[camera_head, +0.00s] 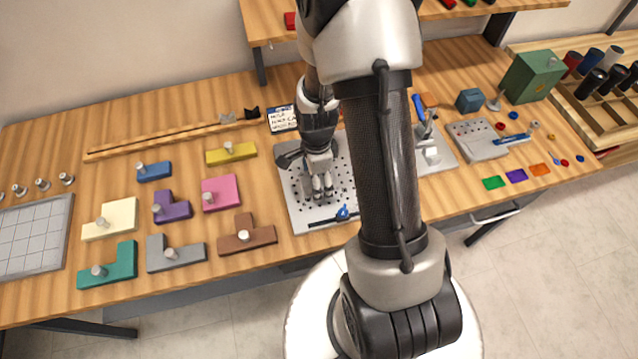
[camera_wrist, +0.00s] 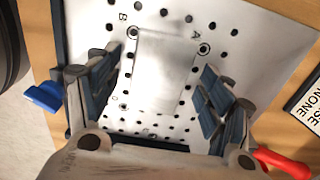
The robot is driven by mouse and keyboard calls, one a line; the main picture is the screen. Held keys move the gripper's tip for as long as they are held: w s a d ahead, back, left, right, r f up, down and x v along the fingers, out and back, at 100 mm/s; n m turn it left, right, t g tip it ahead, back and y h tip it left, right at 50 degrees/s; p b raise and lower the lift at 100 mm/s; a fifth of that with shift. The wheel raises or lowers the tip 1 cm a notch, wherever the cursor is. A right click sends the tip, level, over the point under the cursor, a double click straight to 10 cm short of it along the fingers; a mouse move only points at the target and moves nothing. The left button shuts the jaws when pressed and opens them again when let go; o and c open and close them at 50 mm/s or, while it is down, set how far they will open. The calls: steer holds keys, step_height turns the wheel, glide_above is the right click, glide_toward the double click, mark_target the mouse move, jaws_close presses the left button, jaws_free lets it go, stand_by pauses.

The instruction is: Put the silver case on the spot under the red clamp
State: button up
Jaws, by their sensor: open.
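A flat silver rectangle (camera_wrist: 165,62), which looks like the silver case, lies flat on the perforated light-grey plate (camera_wrist: 80,20), beside the marks A and B. My gripper (camera_wrist: 162,88) is open, with one finger on either side of it; I cannot tell whether they touch it. The red clamp (camera_wrist: 281,163) shows partly at the lower right of the wrist view. A blue clamp part (camera_wrist: 43,97) is at the left edge of the plate. In the head view my gripper (camera_head: 321,188) points down over the plate (camera_head: 300,210) and hides the case.
A lettered card (camera_head: 282,119) stands behind the plate. Coloured blocks with knobs, such as the pink one (camera_head: 221,193), lie to the left. A second metal fixture (camera_head: 437,157) and a grey dotted box (camera_head: 476,139) are to the right. A shelf (camera_head: 270,30) overhangs the back.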

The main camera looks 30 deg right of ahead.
steer(key=c, duration=1.3)
steer(key=shift+o, duration=0.2)
steer(key=shift+r, duration=0.15)
